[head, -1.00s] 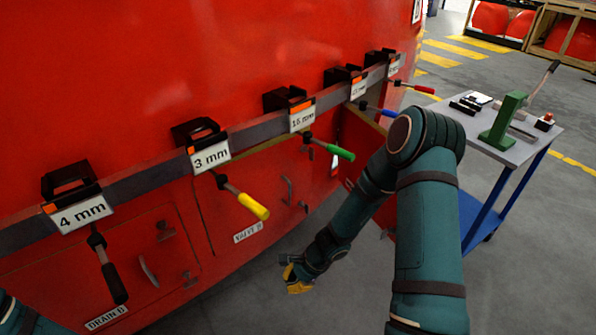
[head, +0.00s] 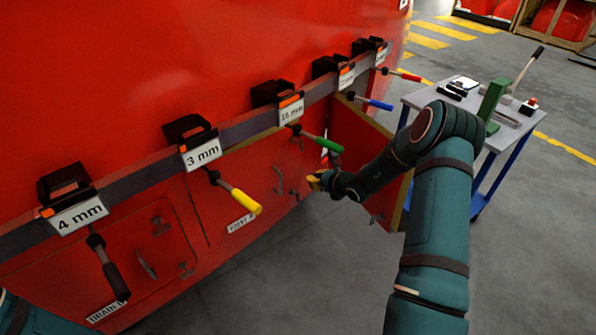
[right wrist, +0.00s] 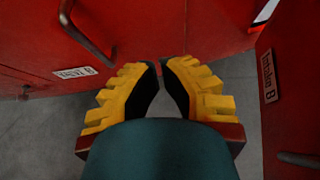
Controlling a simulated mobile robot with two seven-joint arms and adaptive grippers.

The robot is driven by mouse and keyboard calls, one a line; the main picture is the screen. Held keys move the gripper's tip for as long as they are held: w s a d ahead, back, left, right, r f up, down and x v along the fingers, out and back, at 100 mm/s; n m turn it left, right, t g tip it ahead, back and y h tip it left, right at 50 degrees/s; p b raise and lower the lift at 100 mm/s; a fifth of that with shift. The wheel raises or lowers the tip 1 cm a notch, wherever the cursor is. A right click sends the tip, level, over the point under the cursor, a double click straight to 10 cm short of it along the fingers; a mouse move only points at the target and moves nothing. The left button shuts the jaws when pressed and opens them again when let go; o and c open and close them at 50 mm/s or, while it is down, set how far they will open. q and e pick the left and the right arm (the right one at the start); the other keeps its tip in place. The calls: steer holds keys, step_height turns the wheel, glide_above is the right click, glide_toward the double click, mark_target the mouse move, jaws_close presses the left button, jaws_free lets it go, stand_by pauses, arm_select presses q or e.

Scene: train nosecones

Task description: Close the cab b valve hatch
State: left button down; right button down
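The red valve B hatch (head: 255,190) carries a "VALVE B" label (head: 240,223) and a curved handle (head: 279,180). A pale edge shows along its top, so it appears slightly ajar. In the right wrist view, its label (right wrist: 75,72) and handle (right wrist: 90,35) lie to the left. My right gripper (head: 314,181), with yellow fingers, is just right of the handle. In the right wrist view its fingertips (right wrist: 161,66) are a little apart, with nothing between them. My left gripper is out of view; only part of that arm shows at bottom left.
The Intake B hatch door (head: 365,140) stands wide open to the right; its label (right wrist: 268,75) shows in the wrist view. Coloured-handled tools hang from the rail (head: 240,130) above. A trolley (head: 510,120) stands at right. The floor (head: 310,270) below is clear.

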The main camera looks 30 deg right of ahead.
mark_target(293, 169)
steer(key=x, duration=0.2)
steer(key=r+x, duration=0.1)
steer(key=x, duration=0.5)
steer(key=shift+w+a+r, duration=0.1)
steer(key=shift+w+r, duration=0.05)
steer(key=shift+w, duration=0.65)
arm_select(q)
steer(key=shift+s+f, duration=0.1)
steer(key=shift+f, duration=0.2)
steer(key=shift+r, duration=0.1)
arm_select(e)
steer(key=shift+r, duration=0.15)
